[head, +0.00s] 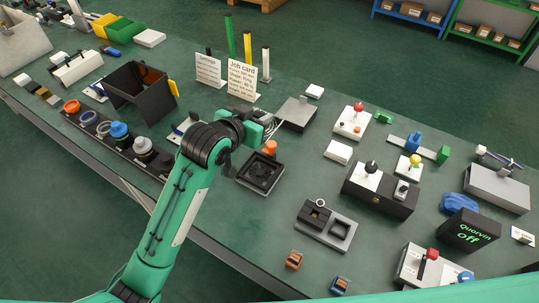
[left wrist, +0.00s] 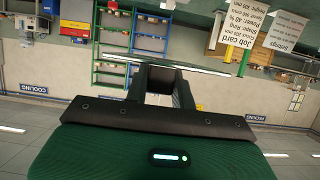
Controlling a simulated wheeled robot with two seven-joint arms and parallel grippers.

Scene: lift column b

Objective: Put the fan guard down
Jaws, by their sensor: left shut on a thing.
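My left gripper (head: 262,121) is raised over the middle of the bench, behind the black square fan (head: 261,173). It is shut on the fan guard (head: 275,128), of which only thin pale wires show beside the jaws. In the left wrist view my left gripper (left wrist: 165,72) has its dark fingers pointing away from the camera. A thin pale edge, seemingly the guard (left wrist: 205,70) seen edge-on, crosses at the fingertips. Most of the guard is hidden or too thin to make out. My right gripper is not in view.
An orange knob-like part (head: 270,147) stands by the fan. A grey box (head: 297,113) is close to the right of the gripper, and a job card (head: 242,78) stands behind it. A grey two-pocket tray (head: 327,225) lies nearer the front. Bare bench (head: 300,165) shows between them.

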